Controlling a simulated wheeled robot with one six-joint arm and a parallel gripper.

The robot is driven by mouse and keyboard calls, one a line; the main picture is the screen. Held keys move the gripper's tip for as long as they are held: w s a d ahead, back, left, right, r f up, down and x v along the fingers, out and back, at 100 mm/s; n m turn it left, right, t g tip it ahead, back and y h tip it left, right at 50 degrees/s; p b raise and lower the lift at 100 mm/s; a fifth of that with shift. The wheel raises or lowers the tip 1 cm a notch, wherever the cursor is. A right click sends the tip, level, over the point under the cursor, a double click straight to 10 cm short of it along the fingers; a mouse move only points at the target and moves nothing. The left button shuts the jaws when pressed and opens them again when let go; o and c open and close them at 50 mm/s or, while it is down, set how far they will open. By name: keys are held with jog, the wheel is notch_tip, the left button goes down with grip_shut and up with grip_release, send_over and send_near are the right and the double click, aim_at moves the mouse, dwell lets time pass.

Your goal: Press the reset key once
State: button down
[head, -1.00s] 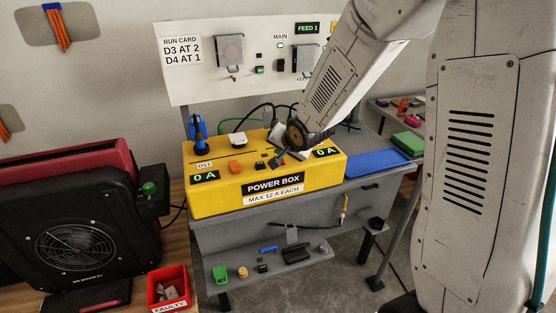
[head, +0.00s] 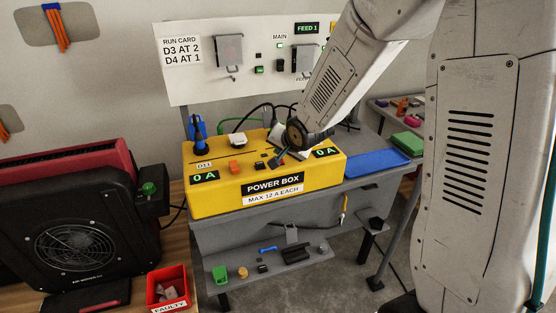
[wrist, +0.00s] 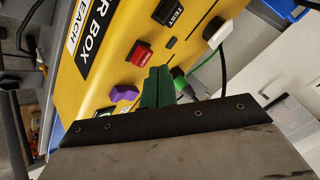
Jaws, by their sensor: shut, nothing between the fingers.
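The yellow power box (head: 220,195) stands on the grey bench, with both its displays reading 0 A. In the wrist view its top carries a red key (wrist: 141,54) with white lettering too small to read surely. A black key labelled TEST (wrist: 166,12) is above it and a purple key (wrist: 124,93) is below it. My gripper (head: 276,161) is over the right half of the box top. Its green fingertips (wrist: 155,88) are shut and empty, beside the red key in the picture. I cannot tell whether they touch the box.
An orange part (head: 235,167) and a blue plug (head: 198,127) are on the box's left half. A blue tray (head: 377,163) lies to the right.

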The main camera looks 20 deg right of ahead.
jog(key=shift+f, duration=0.15)
dwell(0.3)
jog(key=shift+f, duration=0.3)
jog(key=shift+f, duration=0.4)
dwell(0.5)
jog(key=shift+r, duration=0.85)
jog(key=shift+r, duration=2.5)
